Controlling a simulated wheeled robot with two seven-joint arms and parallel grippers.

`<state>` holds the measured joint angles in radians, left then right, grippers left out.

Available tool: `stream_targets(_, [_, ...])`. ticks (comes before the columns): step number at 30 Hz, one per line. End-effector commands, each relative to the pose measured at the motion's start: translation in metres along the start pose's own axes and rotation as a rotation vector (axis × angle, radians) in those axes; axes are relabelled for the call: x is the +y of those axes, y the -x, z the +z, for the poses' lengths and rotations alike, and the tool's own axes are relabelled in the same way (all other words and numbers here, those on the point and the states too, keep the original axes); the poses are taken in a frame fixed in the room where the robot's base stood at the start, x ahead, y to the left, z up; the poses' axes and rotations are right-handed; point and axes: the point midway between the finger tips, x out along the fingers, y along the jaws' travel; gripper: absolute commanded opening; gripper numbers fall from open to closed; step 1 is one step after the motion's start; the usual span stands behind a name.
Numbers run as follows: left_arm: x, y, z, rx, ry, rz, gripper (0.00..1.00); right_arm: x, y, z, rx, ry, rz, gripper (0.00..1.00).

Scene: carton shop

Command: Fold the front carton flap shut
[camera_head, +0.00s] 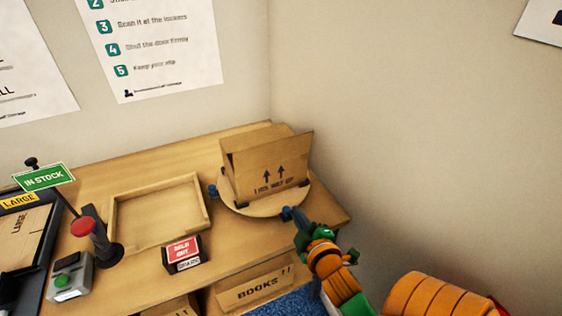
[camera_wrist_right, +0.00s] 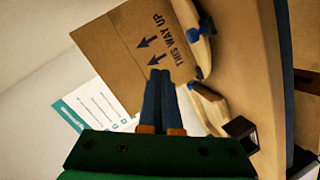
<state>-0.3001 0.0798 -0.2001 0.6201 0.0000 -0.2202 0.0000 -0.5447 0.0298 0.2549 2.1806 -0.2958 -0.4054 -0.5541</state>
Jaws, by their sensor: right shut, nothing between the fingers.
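The open carton (camera_head: 262,168) stands on a round wooden turntable (camera_head: 238,208) at the right end of the bench. Its front face carries arrows and "THIS WAY UP" and rises as an upright panel. The printed front (camera_wrist_right: 140,50) also fills the upper middle of the right wrist view, where the lettering looks turned. My right gripper (camera_head: 297,214) is shut and empty, just in front of the turntable's front right edge. Its closed blue fingers (camera_wrist_right: 160,76) point at the printed face in the wrist view; contact cannot be told. My left gripper is not in view.
An empty wooden tray (camera_head: 207,212) lies left of the turntable. Blue knobs (camera_head: 212,190) stick out at the turntable's rim. A wall is close at right.

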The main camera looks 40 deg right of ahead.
Motion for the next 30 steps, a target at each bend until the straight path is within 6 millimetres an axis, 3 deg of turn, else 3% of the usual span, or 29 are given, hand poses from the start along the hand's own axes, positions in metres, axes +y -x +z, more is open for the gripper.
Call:
stream_targets(3, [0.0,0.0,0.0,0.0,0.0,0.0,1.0,0.038,0.0,-0.004,0.107,0.234,0.196,0.0])
stream_targets(6, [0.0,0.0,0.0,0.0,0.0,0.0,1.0,0.058,0.008,-0.011,0.185,0.422,0.33,0.0])
stream_targets(12, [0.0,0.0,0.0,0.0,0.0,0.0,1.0,0.069,0.01,-0.02,0.241,0.55,0.418,0.0])
stream_targets(30, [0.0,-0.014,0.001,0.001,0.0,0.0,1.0,0.105,-0.095,-0.058,0.241,0.543,0.417,0.0])
